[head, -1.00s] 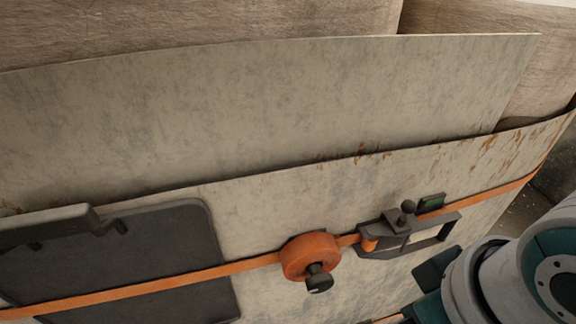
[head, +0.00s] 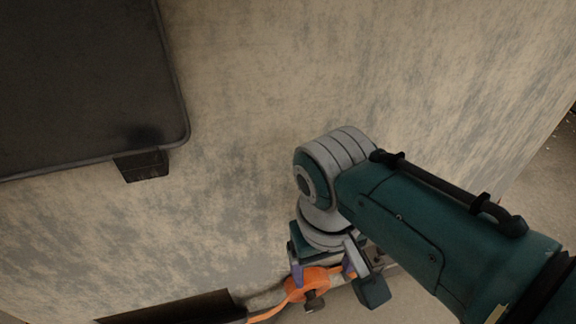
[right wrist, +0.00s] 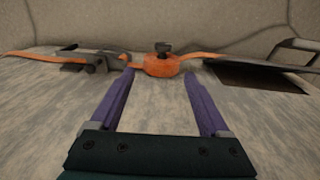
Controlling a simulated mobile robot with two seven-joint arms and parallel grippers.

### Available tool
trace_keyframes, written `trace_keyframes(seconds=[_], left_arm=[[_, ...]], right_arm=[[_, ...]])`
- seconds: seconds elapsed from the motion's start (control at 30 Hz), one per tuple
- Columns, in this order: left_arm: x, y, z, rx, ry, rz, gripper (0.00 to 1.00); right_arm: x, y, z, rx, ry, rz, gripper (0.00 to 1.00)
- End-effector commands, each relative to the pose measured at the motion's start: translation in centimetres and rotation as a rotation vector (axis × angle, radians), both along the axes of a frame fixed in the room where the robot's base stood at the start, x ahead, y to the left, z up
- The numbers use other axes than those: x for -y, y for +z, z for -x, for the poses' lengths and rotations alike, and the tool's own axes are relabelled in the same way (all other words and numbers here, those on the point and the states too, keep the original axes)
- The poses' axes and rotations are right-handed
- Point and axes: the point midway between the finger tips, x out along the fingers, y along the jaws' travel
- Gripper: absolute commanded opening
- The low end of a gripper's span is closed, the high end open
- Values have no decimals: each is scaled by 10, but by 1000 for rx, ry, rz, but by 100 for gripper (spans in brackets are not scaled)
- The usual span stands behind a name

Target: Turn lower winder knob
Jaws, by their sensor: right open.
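The lower winder (head: 305,283) is an orange round spool with a dark knob (head: 313,303), low on the pale wall panel in the head view. In the right wrist view the winder (right wrist: 163,66) is straight ahead, its dark knob (right wrist: 162,47) pointing up. My right gripper (head: 322,271) is open with purple fingers. In the right wrist view its fingertips (right wrist: 159,74) lie to either side of the winder in the picture, with nothing held between them. I cannot tell whether they touch it. My left gripper is not in view.
An orange strap (right wrist: 109,54) runs out both sides of the winder. A dark ratchet-like fitting (right wrist: 97,62) is on the left and a dark plate (right wrist: 260,77) on the right in the right wrist view. A large dark panel (head: 85,80) fills the head view's upper left.

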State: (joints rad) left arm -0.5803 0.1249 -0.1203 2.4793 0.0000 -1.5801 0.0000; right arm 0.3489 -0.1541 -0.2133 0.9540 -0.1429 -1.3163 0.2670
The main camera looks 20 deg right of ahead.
Motion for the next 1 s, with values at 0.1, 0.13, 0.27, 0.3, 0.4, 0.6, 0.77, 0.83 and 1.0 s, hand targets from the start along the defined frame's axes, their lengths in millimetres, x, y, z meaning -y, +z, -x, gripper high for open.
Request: trace_keyframes(seconds=[0.1,0.13,0.27,0.3,0.4,0.6,0.77,0.83,1.0], left_arm=[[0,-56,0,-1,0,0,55],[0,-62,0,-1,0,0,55],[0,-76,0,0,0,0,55],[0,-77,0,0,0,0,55],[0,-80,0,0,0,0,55],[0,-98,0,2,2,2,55],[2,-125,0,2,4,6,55],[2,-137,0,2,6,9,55],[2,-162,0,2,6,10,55]], right_arm=[[-5,-55,-7,-14,7,16,80],[-6,-61,-8,-17,7,19,80],[-7,-75,-10,-25,12,29,80],[-7,-76,-10,-27,11,31,80],[-7,-79,-11,-28,12,32,80],[-5,-99,-10,-28,11,33,80],[-3,-127,-10,-29,11,32,80],[-2,-141,-10,-29,11,32,80],[1,-167,-10,-29,11,32,80]])
